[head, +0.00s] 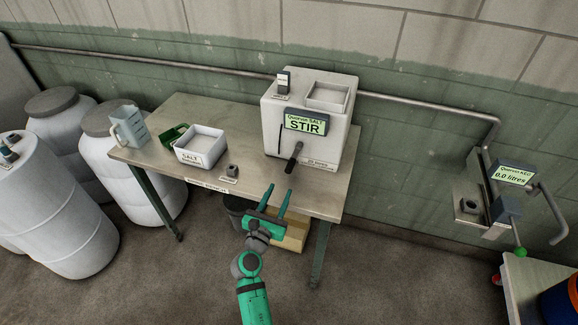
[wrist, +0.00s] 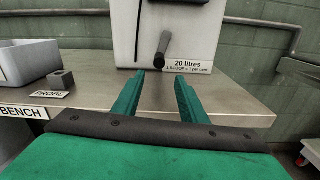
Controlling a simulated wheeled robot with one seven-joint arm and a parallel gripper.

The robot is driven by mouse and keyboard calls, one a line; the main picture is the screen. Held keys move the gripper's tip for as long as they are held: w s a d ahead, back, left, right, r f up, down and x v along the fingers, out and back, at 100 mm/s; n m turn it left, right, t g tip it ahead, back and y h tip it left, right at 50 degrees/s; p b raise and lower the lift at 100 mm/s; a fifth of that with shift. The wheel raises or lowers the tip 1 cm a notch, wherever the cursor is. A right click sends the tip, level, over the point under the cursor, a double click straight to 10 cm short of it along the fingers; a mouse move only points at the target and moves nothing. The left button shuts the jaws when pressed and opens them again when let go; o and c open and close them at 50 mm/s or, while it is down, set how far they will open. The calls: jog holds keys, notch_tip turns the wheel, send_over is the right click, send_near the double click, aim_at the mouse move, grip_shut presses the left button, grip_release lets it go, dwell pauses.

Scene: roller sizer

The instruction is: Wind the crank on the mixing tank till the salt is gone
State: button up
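The mixing tank (head: 312,120) is a white box at the right part of the bench, with a square opening on top and a lit display (head: 306,124) reading "STIR". Its crank has a dark handle (head: 294,157) that sticks out from the front face, low down; it also shows in the wrist view (wrist: 163,45). My gripper (head: 278,191) is open and empty, its two green fingers pointing toward the handle and apart from it. In the wrist view the fingertips (wrist: 160,80) are below and in front of the handle. The inside of the tank is not visible.
The bench (head: 245,172) also holds a white salt tub (head: 201,148), a green scoop (head: 174,133), a jug (head: 127,126) and a small probe block (head: 232,170). White barrels (head: 60,210) stand at left. A wall pipe runs behind. A keg station (head: 490,205) is at right.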

aim_at(288, 172)
jog(key=x, duration=1.1)
jog(key=shift+a+r, duration=0.1)
jog(key=shift+w, duration=0.1)
grip_shut()
